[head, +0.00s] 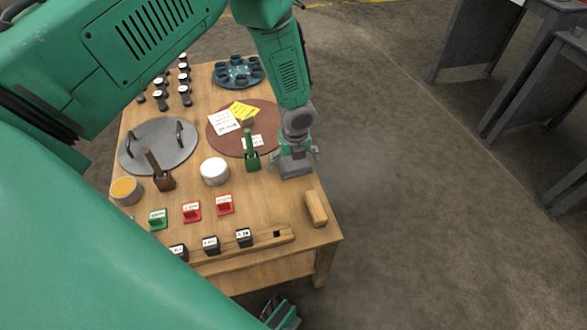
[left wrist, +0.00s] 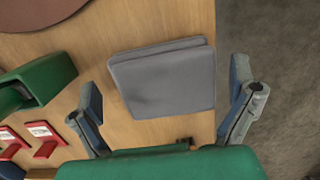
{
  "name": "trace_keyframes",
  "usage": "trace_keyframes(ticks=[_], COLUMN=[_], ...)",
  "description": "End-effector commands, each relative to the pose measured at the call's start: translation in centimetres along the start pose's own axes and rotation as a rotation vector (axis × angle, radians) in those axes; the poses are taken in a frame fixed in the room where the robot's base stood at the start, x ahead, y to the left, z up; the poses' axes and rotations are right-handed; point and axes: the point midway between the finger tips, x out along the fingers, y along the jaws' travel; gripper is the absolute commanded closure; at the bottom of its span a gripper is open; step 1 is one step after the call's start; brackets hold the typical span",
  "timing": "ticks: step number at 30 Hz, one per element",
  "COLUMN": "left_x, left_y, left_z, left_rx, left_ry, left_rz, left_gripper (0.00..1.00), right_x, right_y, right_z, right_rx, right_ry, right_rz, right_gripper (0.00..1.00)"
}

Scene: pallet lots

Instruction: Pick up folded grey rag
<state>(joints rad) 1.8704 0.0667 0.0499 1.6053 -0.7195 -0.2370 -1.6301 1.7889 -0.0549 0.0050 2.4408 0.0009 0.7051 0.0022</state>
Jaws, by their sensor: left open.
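The folded grey rag (head: 296,170) lies flat near the right edge of the wooden table, beneath my left gripper. In the left wrist view the rag (left wrist: 163,78) is a stacked, roughly square pad with rounded corners. My left gripper (head: 295,158) points down over it with its fingers spread. In the left wrist view the fingers of the left gripper (left wrist: 165,85) stand to the left and right of the rag, with gaps, and hold nothing. Their exact height above the table is hard to tell.
A green holder (head: 253,162) stands close left of the rag, beside a round brown mat (head: 223,143) with papers. A wooden block (head: 316,208) lies nearer on the table's right edge. A white round container (head: 214,171) is further left. Floor is open to the right.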

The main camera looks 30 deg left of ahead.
Motion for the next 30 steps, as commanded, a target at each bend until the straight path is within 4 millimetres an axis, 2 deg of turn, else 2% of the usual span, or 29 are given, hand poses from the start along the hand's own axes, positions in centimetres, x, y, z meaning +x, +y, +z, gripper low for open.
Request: trace_keyframes(ticks=[6, 7, 11, 14, 15, 22, 26, 30], left_x=[0.1, 0.1, 0.1, 0.2, 0.2, -0.3, -2.4, -5.5], left_y=[-0.1, -0.1, -0.1, -0.1, -0.1, 0.0, -0.1, -0.1], left_z=[0.0, 0.0, 0.1, 0.1, 0.1, 0.2, 0.4, 0.8], left_rx=[0.001, 0.001, 0.0, 0.0, 0.0, 0.0, -0.001, -0.001], left_ry=[-0.002, -0.002, -0.001, 0.0, 0.0, -0.001, -0.002, -0.002], left_rz=[-0.001, -0.002, -0.002, -0.002, -0.002, -0.001, -0.003, -0.004], left_gripper=[0.0, 0.04, 0.49, 0.5, 0.54, 0.55, 0.55, 0.55], right_x=[0.1, 0.0, 0.0, 0.1, 0.1, -0.2, -1.3, -2.7], right_y=[0.0, 0.0, 0.0, 0.0, 0.0, 0.0, 0.0, 0.0], right_z=[0.0, 0.0, 0.0, 0.0, 0.0, 0.0, -0.1, -0.2], right_rx=[0.0, 0.0, 0.0, 0.0, 0.0, 0.0, 0.0, 0.0], right_ry=[0.0, 0.0, 0.0, 0.0, 0.0, 0.0, 0.0, 0.001], right_rz=[0.0, 0.0, 0.0, 0.0, 0.0, 0.0, 0.0, 0.0], right_gripper=[0.6, 0.6, 0.6, 0.6, 0.6, 0.6, 0.6, 0.6])
